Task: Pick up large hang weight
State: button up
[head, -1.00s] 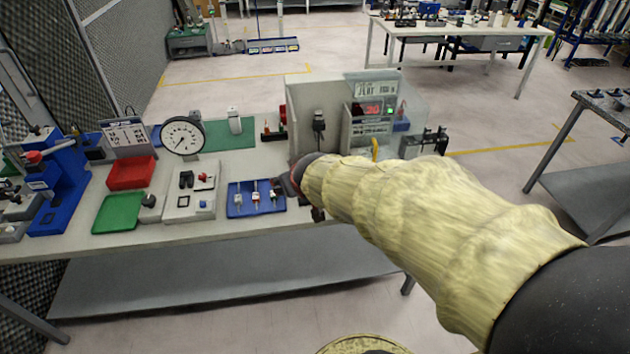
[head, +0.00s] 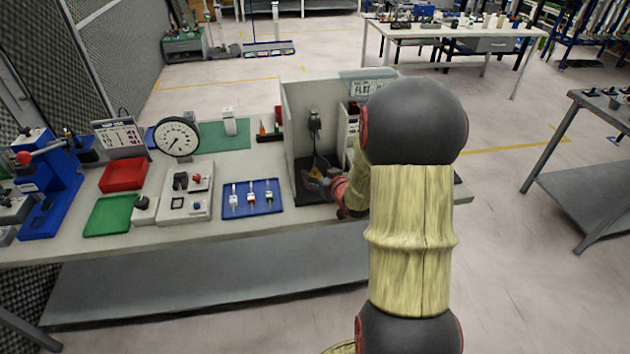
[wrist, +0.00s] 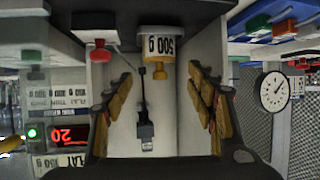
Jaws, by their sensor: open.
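The large hang weight (wrist: 158,45) is a pale cylinder marked 500 g with a yellow knob, in the upper middle of the wrist view, which looks upside down. My gripper (wrist: 161,76) is open, its tan-padded fingers on either side of the knob. I see no clear contact with the weight. In the head view my gripper (head: 320,178) is low inside the grey-walled booth, and the weight cannot be made out there.
A black device (head: 315,122) hangs on the booth's back wall (head: 296,100), close to the gripper. A blue tray (head: 254,198), a grey control box (head: 187,190), a dial gauge (head: 176,137) and red (head: 123,174) and green (head: 108,215) trays stand left on the bench.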

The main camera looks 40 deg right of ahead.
aim_at(316, 174)
jog(key=x, duration=0.2)
jog(key=b+x, duration=0.1)
jog(key=x, duration=0.1)
jog(key=shift+w+f, duration=0.1)
jog(key=shift+f, duration=0.25)
jog(key=shift+c, duration=0.5)
grip_shut()
